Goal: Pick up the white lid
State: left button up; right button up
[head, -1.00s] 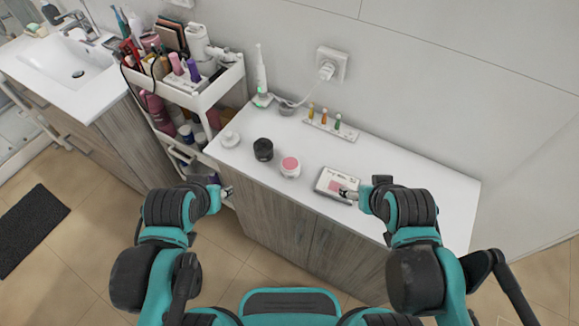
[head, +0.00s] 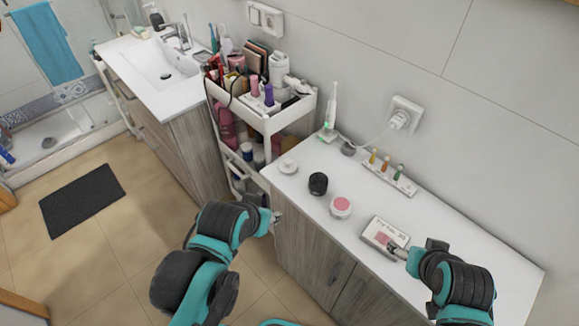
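The white lid (head: 288,167) is a small round white piece with a raised middle. It lies on the white counter (head: 460,262) near its left end, beside the cart. My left gripper (head: 276,216) is in front of the counter's left front edge, nearer to me than the lid and apart from it. Its fingers are too small to tell open from shut. My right gripper (head: 394,250) is at a flat white box with a pink patch (head: 379,231), at or just over its right side. I cannot tell whether it touches or grips the box.
A black jar (head: 318,184) and a white jar with a pink top (head: 340,207) stand right of the lid. An electric toothbrush (head: 330,108) and a holder with small bottles (head: 390,178) are behind. A loaded cart (head: 267,125) stands to the left.

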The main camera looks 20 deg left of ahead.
aim_at(288, 166)
jog(key=i+j+z, duration=0.1)
jog(key=j+z, duration=0.3)
jog(key=j, duration=0.5)
jog(key=i+j+z, duration=0.2)
jog(key=j, duration=0.25)
jog(key=j+z, duration=0.2)
jog(key=j, duration=0.25)
jog(key=i+j+z, duration=0.2)
jog(key=j, duration=0.3)
jog(key=k, duration=0.05)
